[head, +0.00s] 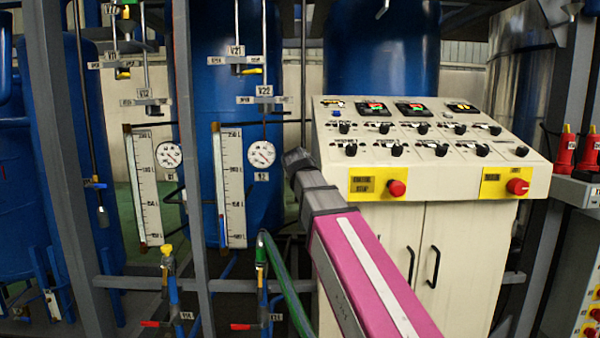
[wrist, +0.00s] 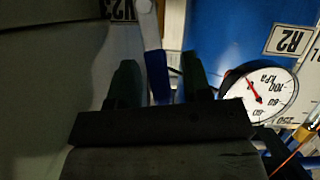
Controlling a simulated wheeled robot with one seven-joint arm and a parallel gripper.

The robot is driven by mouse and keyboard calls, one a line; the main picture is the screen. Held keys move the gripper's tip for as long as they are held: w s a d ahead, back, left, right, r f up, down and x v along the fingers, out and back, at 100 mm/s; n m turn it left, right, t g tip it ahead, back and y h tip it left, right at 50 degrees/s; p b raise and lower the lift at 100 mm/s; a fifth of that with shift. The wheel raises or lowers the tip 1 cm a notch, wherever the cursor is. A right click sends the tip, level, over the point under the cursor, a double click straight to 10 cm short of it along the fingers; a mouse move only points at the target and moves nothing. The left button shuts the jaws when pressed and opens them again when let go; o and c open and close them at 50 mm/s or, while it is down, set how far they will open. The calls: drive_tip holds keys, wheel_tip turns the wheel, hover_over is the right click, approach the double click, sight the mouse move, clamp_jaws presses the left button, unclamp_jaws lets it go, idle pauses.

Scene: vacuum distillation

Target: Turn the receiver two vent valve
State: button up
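In the wrist view a valve with a blue lever handle (wrist: 157,75) on a pale metal stem hangs between the two dark green fingers of my gripper (wrist: 160,85). The fingers are apart, one on each side of the handle, with gaps visible. Whether the handle reaches down to the palm is hard to tell in the dark. An upside-down tag (wrist: 121,8), partly cut off, seems to read V23. The blue tank behind carries an upside-down R2 tag (wrist: 290,41). In the head view my arm reaches towards the tanks; its fingers and this valve are not distinguishable there.
A round gauge (wrist: 259,94) is close to the right finger in the wrist view. In the head view, gauges, level scales (head: 231,187) and a grey frame post (head: 189,150) stand left of my arm. A control console (head: 430,150) stands right of it.

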drive_tip(key=v, duration=1.1)
